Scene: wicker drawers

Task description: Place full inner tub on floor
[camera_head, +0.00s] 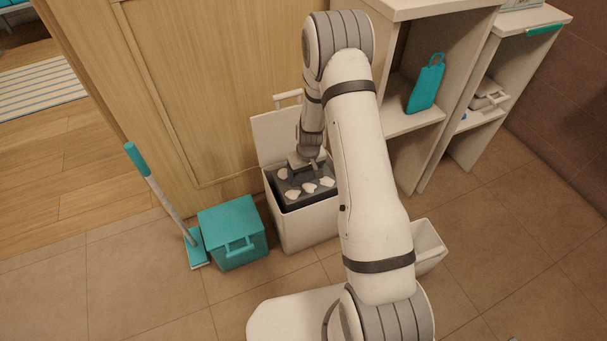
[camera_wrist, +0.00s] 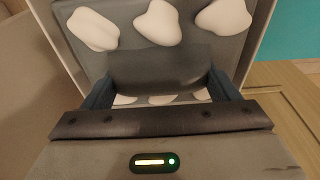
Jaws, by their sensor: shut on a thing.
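The dark grey inner tub (camera_head: 305,200) sits inside a white bin (camera_head: 308,228) whose lid (camera_head: 275,137) stands open at the back. Several white rounded lumps (camera_head: 293,194) lie in the tub. My gripper (camera_head: 308,170) reaches down into the bin from above at the tub's back part. In the wrist view, its dark fingers (camera_wrist: 160,88) are on either side of a dark grey bar (camera_wrist: 160,66), which looks like the tub's handle. The grey tub surface (camera_wrist: 190,38) and white lumps show beyond it. The tub's underside is hidden.
A teal lidded box (camera_head: 232,232) and a teal-and-white mop (camera_head: 168,205) stand left of the bin. A small white container (camera_head: 430,247) is right, partly behind my arm. Shelves (camera_head: 415,120) stand at the right. Tiled floor (camera_head: 130,285) is clear at front left.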

